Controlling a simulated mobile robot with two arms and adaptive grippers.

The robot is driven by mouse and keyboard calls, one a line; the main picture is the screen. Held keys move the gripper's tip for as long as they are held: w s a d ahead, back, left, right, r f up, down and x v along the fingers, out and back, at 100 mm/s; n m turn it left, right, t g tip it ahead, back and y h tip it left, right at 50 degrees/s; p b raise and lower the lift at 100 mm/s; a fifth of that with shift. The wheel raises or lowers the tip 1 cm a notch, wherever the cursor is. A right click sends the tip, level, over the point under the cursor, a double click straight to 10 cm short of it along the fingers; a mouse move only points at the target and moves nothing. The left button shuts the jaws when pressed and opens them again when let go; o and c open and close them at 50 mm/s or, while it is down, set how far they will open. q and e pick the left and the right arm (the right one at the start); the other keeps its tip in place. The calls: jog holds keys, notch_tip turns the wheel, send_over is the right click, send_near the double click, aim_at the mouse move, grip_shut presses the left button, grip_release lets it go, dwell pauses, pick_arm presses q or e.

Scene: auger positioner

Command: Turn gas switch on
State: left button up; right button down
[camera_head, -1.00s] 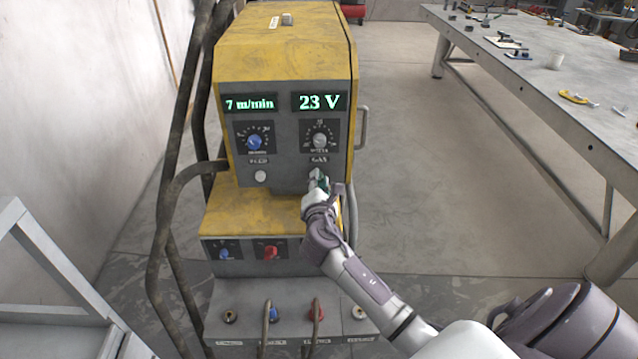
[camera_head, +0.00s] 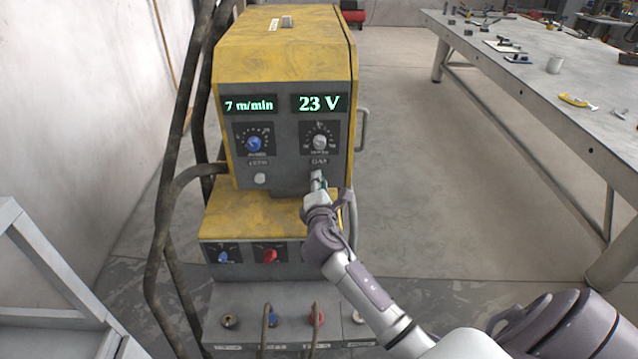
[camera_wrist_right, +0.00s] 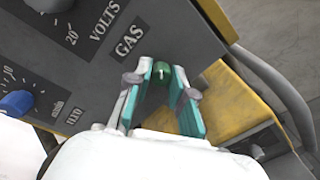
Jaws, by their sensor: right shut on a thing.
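The gas switch (camera_wrist_right: 163,74) is a small green part below the GAS label on the grey front panel of the yellow welding machine (camera_head: 280,45). My right gripper (camera_wrist_right: 161,80) is at the switch, with its two teal-padded fingers on either side of it. The gripper is shut on the switch. In the head view my right gripper (camera_head: 318,182) covers most of the switch, so its exact angle is hard to tell. My left gripper is not in view.
A white round button (camera_head: 260,178) sits left of the switch. A blue knob (camera_head: 254,143) and a grey knob (camera_head: 320,142) are above, under lit displays. A workbench (camera_head: 540,75) stands at right, with clear floor between.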

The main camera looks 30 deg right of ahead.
jog(key=c, duration=1)
grip_release()
jog(key=v, duration=1.2)
